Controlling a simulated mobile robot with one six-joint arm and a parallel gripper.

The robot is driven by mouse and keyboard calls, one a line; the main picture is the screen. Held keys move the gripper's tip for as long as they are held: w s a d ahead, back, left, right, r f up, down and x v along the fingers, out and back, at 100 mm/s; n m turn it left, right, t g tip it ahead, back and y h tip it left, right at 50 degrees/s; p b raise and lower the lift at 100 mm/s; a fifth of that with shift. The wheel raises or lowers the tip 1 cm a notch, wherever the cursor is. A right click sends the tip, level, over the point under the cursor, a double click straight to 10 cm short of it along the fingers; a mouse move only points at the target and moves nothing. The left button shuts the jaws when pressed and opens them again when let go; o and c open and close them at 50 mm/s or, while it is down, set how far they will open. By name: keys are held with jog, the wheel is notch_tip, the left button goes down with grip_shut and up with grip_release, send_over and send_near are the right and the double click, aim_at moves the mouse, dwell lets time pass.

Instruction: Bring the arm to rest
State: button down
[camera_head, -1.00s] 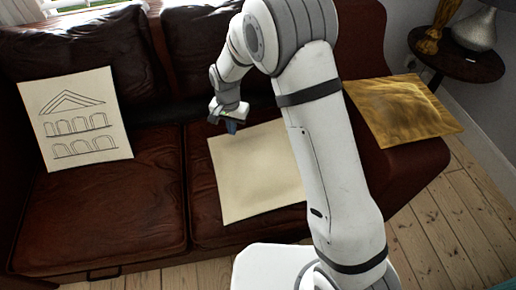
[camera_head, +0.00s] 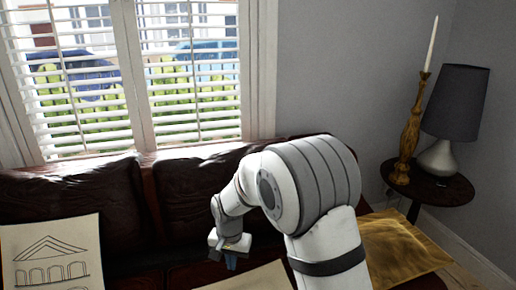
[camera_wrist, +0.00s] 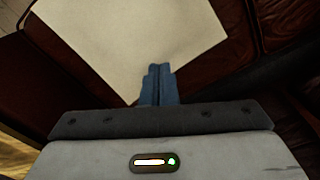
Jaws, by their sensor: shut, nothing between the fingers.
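My gripper (camera_head: 231,264) hangs at the end of my white arm, over the dark red leather sofa (camera_head: 115,200). In the wrist view, the two blue fingers of my gripper (camera_wrist: 159,70) are together with nothing between them. A blank cream sheet (camera_wrist: 130,35) lies on the sofa beyond the fingertips; its edge also shows low in the head view (camera_head: 255,278). My arm is bent, with its elbow raised in front of the sofa back.
A sheet with a building drawing (camera_head: 50,255) leans at the left. A golden cushion (camera_head: 405,247) lies on the right armrest. A round side table (camera_head: 445,190) holds a lamp (camera_head: 458,105) and a candlestick (camera_head: 412,130). A shuttered window (camera_head: 130,75) is behind.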

jog(key=s+d+r+p, duration=0.3)
jog(key=d+r, duration=0.5)
jog(key=r, duration=0.3)
jog(key=s+d+r+n+t+p, duration=0.2)
jog(key=s+d+r+p, duration=0.5)
jog(key=s+d+r, duration=0.8)
jog(key=s, duration=0.3)
jog(key=shift+s+r, duration=0.2)
jog(key=shift+s, duration=0.1)
